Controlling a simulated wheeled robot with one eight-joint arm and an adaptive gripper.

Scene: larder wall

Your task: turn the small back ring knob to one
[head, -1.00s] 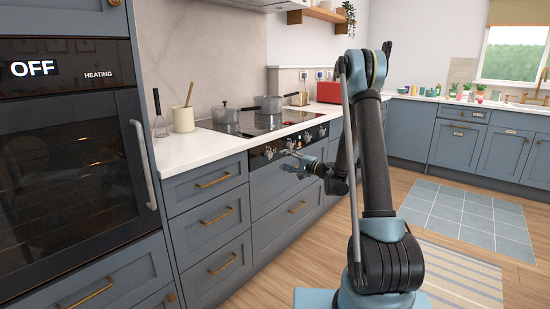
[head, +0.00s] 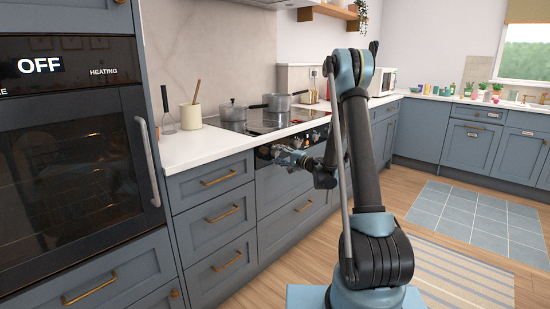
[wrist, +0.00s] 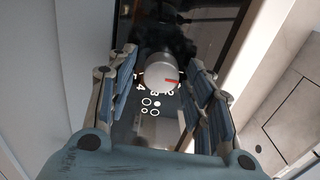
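In the wrist view a pale round knob (wrist: 161,72) with a red mark stands on the dark control panel (wrist: 128,128). White digits ring it; I make out 2, 3 and 4. The red mark points right in the picture, close to the 2. A ring symbol (wrist: 151,107) of small circles, one filled, is printed beside the knob. My gripper (wrist: 163,62) is open, with one finger on each side of the knob and visible gaps. In the head view my gripper (head: 274,153) is at the left part of the hob's front panel and covers the knobs there.
Pans (head: 285,103) stand on the black hob (head: 262,124) above the panel. The white worktop (head: 200,147) edge runs just above the gripper. Drawers (head: 222,213) lie below. A tall oven (head: 75,150) stands at left.

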